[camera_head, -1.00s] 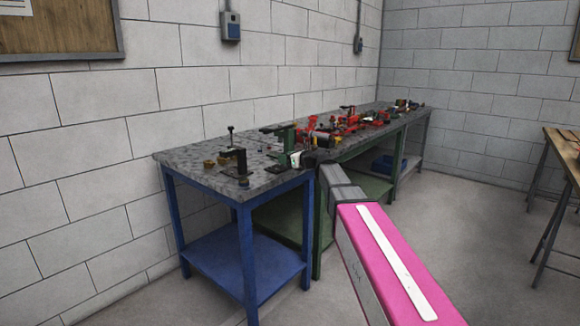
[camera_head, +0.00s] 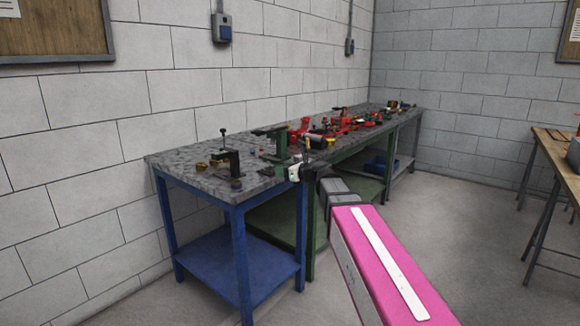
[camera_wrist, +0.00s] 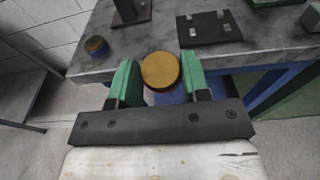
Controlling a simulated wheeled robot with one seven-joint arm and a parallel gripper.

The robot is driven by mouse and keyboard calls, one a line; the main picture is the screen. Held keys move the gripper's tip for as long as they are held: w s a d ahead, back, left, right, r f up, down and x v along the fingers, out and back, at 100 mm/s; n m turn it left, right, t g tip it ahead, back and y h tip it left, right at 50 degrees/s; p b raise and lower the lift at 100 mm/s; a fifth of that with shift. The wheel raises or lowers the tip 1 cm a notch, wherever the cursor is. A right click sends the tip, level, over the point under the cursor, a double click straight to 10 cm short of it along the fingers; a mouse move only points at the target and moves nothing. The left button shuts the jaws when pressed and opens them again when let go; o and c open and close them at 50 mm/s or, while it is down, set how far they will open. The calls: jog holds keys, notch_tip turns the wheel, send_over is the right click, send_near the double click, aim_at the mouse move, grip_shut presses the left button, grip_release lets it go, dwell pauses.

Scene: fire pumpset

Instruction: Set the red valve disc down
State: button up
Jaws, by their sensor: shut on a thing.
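In the wrist view, a round orange-brown disc (camera_wrist: 161,71) sits between the green fingers of my gripper (camera_wrist: 160,82). It looks brass or orange rather than clearly red. My gripper is shut on it. The disc overlaps the front edge of the grey worktop (camera_wrist: 160,35) in that view, so its height above the top is hard to judge. In the head view, my gripper (camera_head: 295,172) is at the right front corner of the blue-legged table (camera_head: 180,158). The disc cannot be made out there.
A blue-and-brass cylinder (camera_wrist: 96,46), a black bracket (camera_wrist: 130,12) and a black plate (camera_wrist: 208,28) stand on the worktop. Brass pieces (camera_head: 200,165) lie left of a black clamp (camera_head: 230,160). A crowded bench of red parts (camera_head: 345,124) continues behind. The worktop's front strip is bare.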

jog(key=s+d+f, duration=0.7)
jog(key=d, duration=0.4)
jog(key=s+d+f, duration=0.6)
jog(key=d+f, duration=0.1)
jog(key=d, duration=0.4)
jog(key=w+a+r+n+g, duration=0.1)
jog(key=w+a+r, duration=0.15)
jog(key=a, duration=0.45)
jog(key=w+a+r+n+g, duration=0.1)
jog(key=w+a+r+g, duration=0.1)
jog(key=a+r, duration=0.3)
jog(key=w+a+r+n+g, duration=0.1)
jog(key=w+a+r, duration=0.15)
jog(key=a, duration=0.55)
jog(key=a+r+n+g, duration=0.1)
jog(key=a+r, duration=0.5)
jog(key=a, duration=0.4)
jog(key=a+r+g, duration=0.1)
jog(key=a+r, duration=0.6)
jog(key=a, duration=0.4)
send_over(254, 182)
jog(key=shift+h, duration=0.4)
jog(key=f, duration=0.7)
jog(key=shift+w+a+f, duration=0.1)
jog(key=shift+w, duration=0.1)
jog(key=shift+f, duration=2)
jog(key=shift+f, duration=0.6)
jog(key=o, duration=1)
jog(key=shift+o, duration=0.2)
